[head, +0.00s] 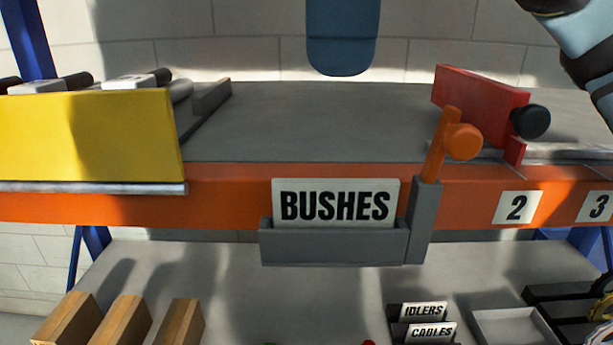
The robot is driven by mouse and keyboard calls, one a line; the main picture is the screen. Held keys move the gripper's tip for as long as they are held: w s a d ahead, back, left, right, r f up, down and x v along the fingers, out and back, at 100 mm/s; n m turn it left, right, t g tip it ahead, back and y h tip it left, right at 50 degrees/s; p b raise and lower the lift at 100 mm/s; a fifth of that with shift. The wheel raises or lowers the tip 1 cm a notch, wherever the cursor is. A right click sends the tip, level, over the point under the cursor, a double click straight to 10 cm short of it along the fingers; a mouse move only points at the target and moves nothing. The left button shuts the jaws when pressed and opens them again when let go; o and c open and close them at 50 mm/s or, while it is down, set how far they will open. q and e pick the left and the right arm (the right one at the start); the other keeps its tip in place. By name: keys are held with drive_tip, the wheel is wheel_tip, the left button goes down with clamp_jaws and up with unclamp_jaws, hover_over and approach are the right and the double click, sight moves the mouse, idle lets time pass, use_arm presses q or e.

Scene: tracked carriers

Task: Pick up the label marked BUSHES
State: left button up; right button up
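The label marked BUSHES (336,204) is a white plate with black letters. It stands upright in a grey holder (334,246) on the front of the orange shelf beam. The holder's front wall hides its lower edge. Part of my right arm (582,32), light blue and black, shows in the upper right corner, above and well to the right of the label. Its fingertips cannot be made out, and nothing of mine touches the label. My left gripper is not in view.
An orange lever with a round knob (462,141) rises just right of the label. A red block (480,103) and a yellow panel (88,137) flank the clear grey shelf (310,120). Below are wooden blocks (122,322) and labels IDLERS (423,311) and CABLES (432,331).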

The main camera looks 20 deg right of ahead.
sight(343, 181)
drive_tip(key=f, duration=0.2)
drive_tip(key=f+p, duration=0.1)
drive_tip(key=f, duration=0.1)
drive_tip(key=s+f, duration=0.1)
drive_tip(key=f, duration=0.1)
drive_tip(key=shift+d, duration=0.15)
drive_tip(key=shift+w+f, duration=0.2)
drive_tip(key=shift+w, duration=0.05)
drive_tip(key=shift+f+p, duration=0.3)
drive_tip(key=shift+p, duration=0.1)
drive_tip(key=f, duration=0.1)
drive_tip(key=f+p, duration=0.1)
drive_tip(key=f, duration=0.1)
drive_tip(key=shift+d+f, duration=0.25)
drive_tip(key=shift+w+f, duration=0.15)
drive_tip(key=shift+f, duration=0.35)
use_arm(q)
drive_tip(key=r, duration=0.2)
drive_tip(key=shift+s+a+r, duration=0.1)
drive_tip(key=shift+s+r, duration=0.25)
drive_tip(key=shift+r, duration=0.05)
use_arm(e)
clamp_jaws()
